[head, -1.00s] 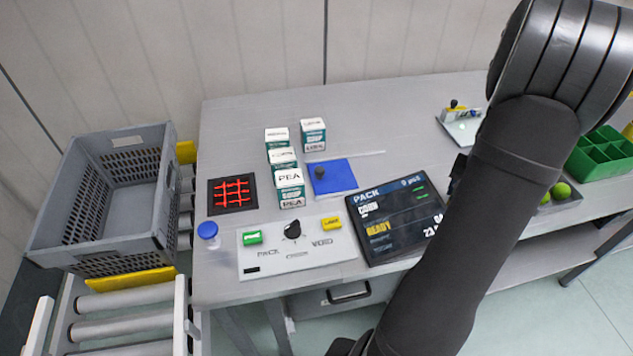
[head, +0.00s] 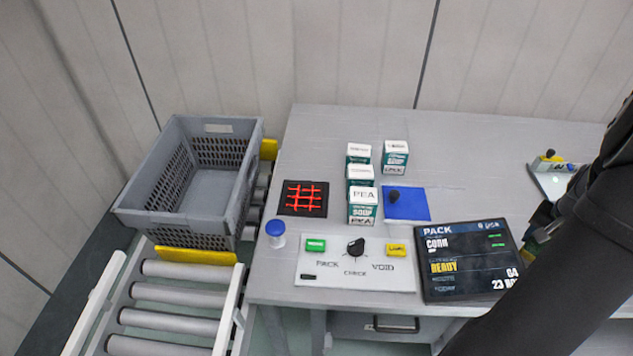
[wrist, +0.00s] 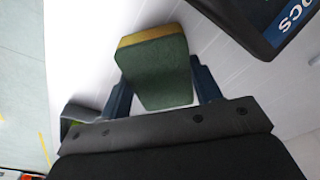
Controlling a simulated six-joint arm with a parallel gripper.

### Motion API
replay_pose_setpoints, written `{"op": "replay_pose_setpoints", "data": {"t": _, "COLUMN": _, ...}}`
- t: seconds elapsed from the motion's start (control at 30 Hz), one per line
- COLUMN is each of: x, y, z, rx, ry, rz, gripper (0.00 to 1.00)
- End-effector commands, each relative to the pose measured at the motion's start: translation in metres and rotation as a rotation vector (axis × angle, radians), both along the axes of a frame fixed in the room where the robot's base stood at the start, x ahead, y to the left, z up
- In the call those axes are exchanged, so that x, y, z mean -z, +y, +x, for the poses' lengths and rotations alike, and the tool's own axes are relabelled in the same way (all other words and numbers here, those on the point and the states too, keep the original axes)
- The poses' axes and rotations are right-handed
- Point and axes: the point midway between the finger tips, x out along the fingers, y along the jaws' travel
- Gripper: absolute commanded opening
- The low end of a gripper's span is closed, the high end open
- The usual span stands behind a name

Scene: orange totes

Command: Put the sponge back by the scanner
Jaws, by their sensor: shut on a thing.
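My gripper (wrist: 160,84) is shut on a sponge (wrist: 153,72), green with a yellow layer along one edge, held between the two dark fingers in the wrist view. In the head view my arm hides the sponge, and only a bit of the gripper shows right of the screen. The scanner, a black square plate with a glowing red grid (head: 303,198), lies at the left of the steel table (head: 465,150). It is well away from my gripper.
Several small cartons (head: 362,205) stand right of the scanner, with a blue mat (head: 407,204) beside them. A blue-capped jar (head: 276,234), a button panel (head: 340,275) and a tilted screen (head: 467,262) sit in front. A grey tote (head: 190,185) stands on rollers at left.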

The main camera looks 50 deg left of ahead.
Motion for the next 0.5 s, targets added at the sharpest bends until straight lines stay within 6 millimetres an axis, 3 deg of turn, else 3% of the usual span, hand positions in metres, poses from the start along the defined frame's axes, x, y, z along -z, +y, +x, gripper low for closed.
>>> {"op": "replay_pose_setpoints", "data": {"t": 0.17, "x": -0.034, "y": 0.036, "z": 0.034, "rx": -0.082, "ry": -0.006, "rz": 0.000, "gripper": 0.40}}
{"op": "replay_pose_setpoints", "data": {"t": 0.27, "x": -0.054, "y": 0.075, "z": 0.050, "rx": -0.153, "ry": -0.004, "rz": 0.001, "gripper": 0.40}}
{"op": "replay_pose_setpoints", "data": {"t": 0.5, "x": -0.059, "y": 0.178, "z": 0.046, "rx": -0.283, "ry": -0.002, "rz": 0.000, "gripper": 0.40}}
